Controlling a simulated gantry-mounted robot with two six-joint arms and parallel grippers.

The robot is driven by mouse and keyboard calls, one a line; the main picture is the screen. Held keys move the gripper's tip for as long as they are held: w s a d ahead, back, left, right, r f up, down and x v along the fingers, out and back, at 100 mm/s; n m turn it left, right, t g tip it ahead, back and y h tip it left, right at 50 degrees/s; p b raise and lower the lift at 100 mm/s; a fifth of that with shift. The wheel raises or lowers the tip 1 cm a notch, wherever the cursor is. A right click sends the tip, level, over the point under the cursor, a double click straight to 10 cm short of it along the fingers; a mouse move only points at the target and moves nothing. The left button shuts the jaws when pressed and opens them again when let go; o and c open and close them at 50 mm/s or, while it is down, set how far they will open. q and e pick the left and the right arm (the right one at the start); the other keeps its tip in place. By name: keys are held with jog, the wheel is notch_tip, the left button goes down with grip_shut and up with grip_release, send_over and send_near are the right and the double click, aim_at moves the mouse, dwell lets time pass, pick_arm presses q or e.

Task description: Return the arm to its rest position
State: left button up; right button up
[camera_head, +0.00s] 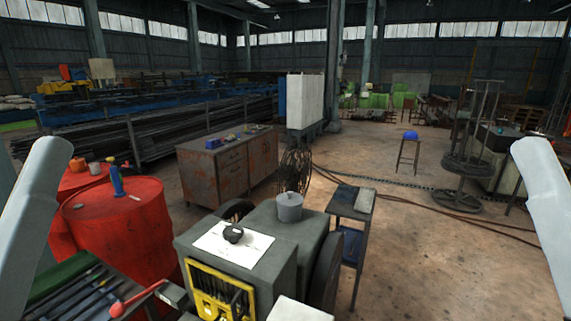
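My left arm (32,215) shows as a pale grey link at the left edge, and my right arm (548,200) as a similar link at the right edge. Both are raised and touch nothing that I can see. Neither gripper is in view, so I cannot see their fingers or whether they hold anything. Between the arms stands a dark grey machine (285,240). A grey cylinder (289,207) sits on its top. A small dark object (234,234) lies on a white sheet (216,243) nearer the front.
Red drums (125,225) stand at left, one carrying a blue-handled tool (117,180). A lever with a red knob (117,310) is at front left. A small side table (345,205) stands right of the machine. Open floor (430,260) lies to the right.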

notch_tip(320, 180, up, 31)
jog(key=p, duration=2.8)
jog(key=shift+r, duration=0.15)
